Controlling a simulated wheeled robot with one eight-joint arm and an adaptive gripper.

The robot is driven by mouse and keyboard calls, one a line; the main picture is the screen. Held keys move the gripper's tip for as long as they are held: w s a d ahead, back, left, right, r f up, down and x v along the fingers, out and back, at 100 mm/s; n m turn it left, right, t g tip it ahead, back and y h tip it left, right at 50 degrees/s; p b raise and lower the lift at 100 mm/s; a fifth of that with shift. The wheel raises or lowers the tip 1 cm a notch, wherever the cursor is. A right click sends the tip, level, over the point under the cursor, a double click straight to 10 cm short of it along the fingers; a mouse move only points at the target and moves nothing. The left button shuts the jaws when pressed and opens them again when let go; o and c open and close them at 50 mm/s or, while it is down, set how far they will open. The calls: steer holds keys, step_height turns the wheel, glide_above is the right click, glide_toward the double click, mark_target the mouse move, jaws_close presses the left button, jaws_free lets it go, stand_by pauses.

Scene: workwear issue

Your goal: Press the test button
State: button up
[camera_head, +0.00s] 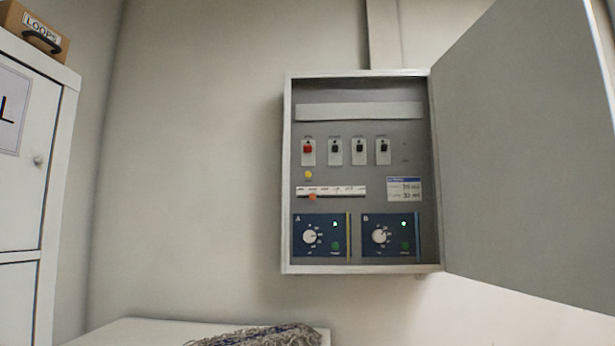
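An open grey wall cabinet (288,180) hangs right of the picture's middle, its panel facing me. A small round yellow button (308,174) sits at the panel's left, below a red switch (308,149). Its label is too small to read, so I cannot tell for sure that it is the test button. Module A (300,250) and module B (369,250) below each have a white dial and a green round spot, perhaps a button. My gripper is not in view.
The cabinet door (525,150) stands wide open to the right. Several black switches, one here (335,149), are beside the red one. A white table (140,332) with a grey stringy bundle (265,336) is below. A white locker (40,200) carries a box (18,22) at left.

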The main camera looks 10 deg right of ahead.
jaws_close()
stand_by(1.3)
